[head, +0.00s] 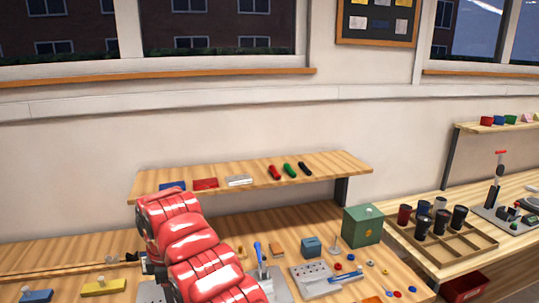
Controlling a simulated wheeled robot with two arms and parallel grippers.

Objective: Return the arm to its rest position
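A bulky, glossy red arm of mine (195,245) rises from the bottom edge, left of centre, in the head view. It covers part of the wooden workbench (45,255) and its upper end overlaps the left end of the raised shelf (255,172). No second arm shows.
A wooden organiser (440,245) holds several dark cups further right.

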